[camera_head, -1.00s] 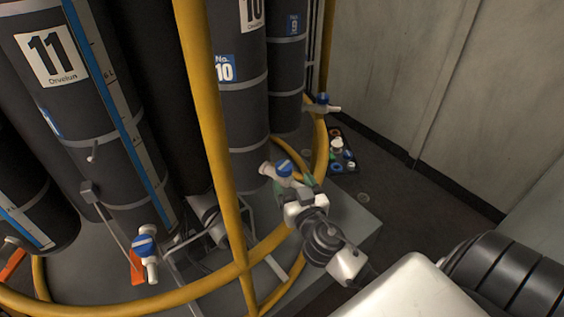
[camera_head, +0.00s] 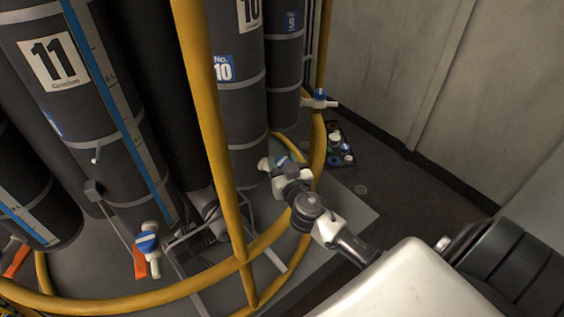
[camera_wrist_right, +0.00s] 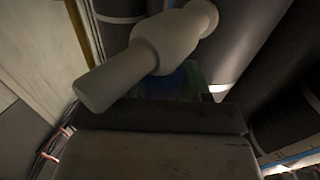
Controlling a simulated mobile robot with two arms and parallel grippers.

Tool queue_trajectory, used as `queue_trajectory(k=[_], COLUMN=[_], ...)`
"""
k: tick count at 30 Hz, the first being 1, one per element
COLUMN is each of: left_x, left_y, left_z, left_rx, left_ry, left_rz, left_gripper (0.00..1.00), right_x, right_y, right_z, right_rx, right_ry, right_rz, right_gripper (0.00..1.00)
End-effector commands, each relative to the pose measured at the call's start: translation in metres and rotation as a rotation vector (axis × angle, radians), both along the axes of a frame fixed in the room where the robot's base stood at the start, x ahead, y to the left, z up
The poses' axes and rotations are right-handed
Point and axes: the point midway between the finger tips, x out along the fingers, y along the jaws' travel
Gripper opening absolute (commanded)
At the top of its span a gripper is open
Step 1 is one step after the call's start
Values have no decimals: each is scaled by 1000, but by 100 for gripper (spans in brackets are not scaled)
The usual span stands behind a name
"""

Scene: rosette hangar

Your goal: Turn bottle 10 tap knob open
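Bottle 10 (camera_head: 237,110) is a grey cylinder with a blue "No. 10" label, upright behind the yellow frame. Its tap has a blue knob (camera_head: 284,160), mostly covered by my right gripper (camera_head: 282,163). The fingertips are at the knob, with greenish tips showing on either side of it. In the right wrist view the pale tap body (camera_wrist_right: 165,42) crosses above the dark finger, and a dim blue patch of the knob (camera_wrist_right: 178,80) shows behind that finger. Whether the fingers are closed on the knob is hidden. My left gripper is out of view.
Yellow frame rails (camera_head: 207,120) run close by the right arm. Bottle 11 (camera_head: 85,110) stands left, with another blue-knobbed tap (camera_head: 147,243) low in front. A further tap (camera_head: 319,98) is behind right. A tray of small items (camera_head: 331,135) lies on the floor near the wall.

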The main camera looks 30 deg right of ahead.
Motion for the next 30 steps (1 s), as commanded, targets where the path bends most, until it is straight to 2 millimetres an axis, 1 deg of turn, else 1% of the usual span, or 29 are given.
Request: queue_trajectory(k=[1, 3, 10, 14, 20, 30], left_x=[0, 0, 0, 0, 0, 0], left_y=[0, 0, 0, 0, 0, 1], left_z=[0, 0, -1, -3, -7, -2], left_rx=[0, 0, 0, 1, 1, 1], left_ry=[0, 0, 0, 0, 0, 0], left_rz=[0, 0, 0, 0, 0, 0], left_gripper=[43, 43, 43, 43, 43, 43], right_x=[0, 0, 0, 0, 0, 1], right_y=[0, 0, 0, 0, -1, -2], right_z=[0, 0, 0, -1, 0, 2], right_rx=[0, 0, 2, 2, 1, -6], right_ry=[0, 0, 0, -1, -2, 1], right_rz=[0, 0, 21, 69, 202, 518], right_gripper=[30, 22, 22, 22, 22, 22])
